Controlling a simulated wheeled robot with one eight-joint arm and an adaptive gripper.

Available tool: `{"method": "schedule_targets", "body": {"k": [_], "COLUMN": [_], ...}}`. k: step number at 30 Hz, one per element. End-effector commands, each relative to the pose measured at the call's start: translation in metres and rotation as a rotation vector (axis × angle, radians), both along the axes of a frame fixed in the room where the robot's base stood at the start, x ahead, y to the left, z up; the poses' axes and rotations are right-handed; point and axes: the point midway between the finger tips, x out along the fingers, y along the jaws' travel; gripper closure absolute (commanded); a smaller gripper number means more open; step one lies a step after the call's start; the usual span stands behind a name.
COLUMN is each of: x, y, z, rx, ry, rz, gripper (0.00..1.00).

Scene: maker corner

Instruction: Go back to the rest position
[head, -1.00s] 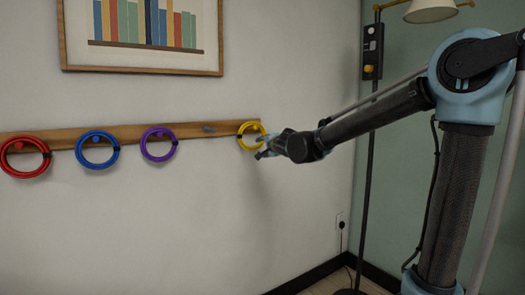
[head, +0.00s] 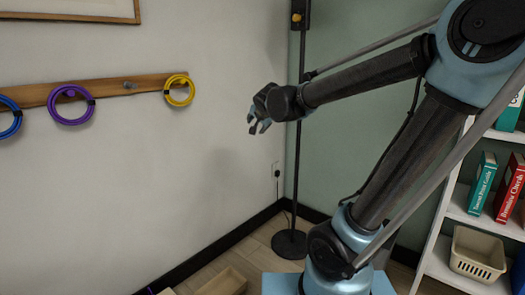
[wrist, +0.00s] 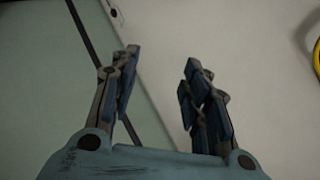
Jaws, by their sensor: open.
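My gripper (head: 260,127) is open and empty in the head view, in front of the wall and to the right of the peg rail (head: 135,86). In the wrist view my gripper (wrist: 157,72) shows two spread fingers with nothing between them. A yellow ring (head: 179,79) hangs at the right end of the rail, apart from my gripper. Its edge also shows at the right of the wrist view (wrist: 317,58).
A purple ring (head: 71,104) and a blue ring (head: 8,118) hang further left, with a bare peg (head: 129,85) between purple and yellow. A lamp stand (head: 290,242) is behind my arm. A white shelf (head: 462,215) with books and a beige basket (head: 478,254) stands at right.

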Motion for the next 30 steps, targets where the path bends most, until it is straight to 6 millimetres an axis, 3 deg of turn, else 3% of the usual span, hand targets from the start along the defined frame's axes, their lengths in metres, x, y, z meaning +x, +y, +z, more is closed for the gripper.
{"method": "schedule_targets", "body": {"k": [1,6,12,15,21,24,30], "x": [-0.011,-0.059,-0.134,-0.175,-0.254,-0.281,-0.306], "y": [-0.029,-0.108,-0.175,-0.197,-0.218,-0.22,-0.218], "z": [-0.013,-0.061,-0.12,-0.148,-0.2,-0.217,-0.232], "rx": [-0.054,-0.25,-0.421,-0.48,-0.54,-0.548,-0.552], "ry": [0.034,0.181,0.383,0.482,0.645,0.692,0.727], "rz": [-0.018,-0.011,0.073,0.146,0.332,0.415,0.507], "gripper": [0.57,0.57,0.57,0.57,0.57,0.57,0.57]}}
